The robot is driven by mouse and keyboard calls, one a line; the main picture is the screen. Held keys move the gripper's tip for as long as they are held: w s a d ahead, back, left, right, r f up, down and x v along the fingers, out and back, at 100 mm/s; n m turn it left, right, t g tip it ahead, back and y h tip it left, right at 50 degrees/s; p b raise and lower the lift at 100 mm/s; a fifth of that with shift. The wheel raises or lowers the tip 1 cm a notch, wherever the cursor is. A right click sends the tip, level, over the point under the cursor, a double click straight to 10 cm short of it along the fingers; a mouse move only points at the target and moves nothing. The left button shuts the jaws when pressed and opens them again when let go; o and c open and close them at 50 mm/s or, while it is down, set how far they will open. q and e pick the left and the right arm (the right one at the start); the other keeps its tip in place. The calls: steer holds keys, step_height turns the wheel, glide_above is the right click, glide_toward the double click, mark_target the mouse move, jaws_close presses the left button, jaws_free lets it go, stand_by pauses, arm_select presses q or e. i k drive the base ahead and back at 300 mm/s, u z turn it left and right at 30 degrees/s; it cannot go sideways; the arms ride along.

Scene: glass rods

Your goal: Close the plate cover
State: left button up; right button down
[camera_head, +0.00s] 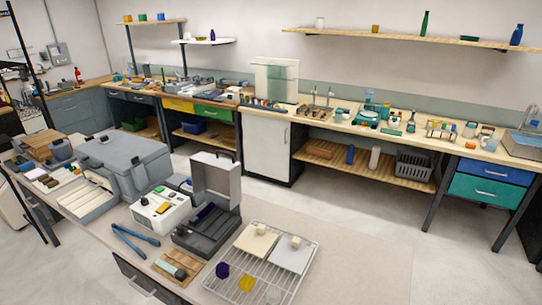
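A dark grey case (207,232) stands on the near table, with its grey lid (217,178) raised upright at the back. Its inside shows open, with dark recesses. Right of it, on a wire rack (224,292), lie two flat pale squares with small knobs, one cream (254,243) and one whitish (293,255). I cannot tell for certain which thing the task calls the plate cover; the raised lid is the only cover seen standing open. Neither of my grippers shows in this view.
A white device (160,210) stands left of the case, with blue-handled tongs (135,240) and a wooden board (177,268) in front. A large grey machine (125,165) is farther left. Purple (222,270) and yellow (247,282) pieces lie on the rack. The right tabletop is clear.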

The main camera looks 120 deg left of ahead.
mark_target(221, 175)
steer(key=i, duration=0.35)
steer(key=u, duration=5)
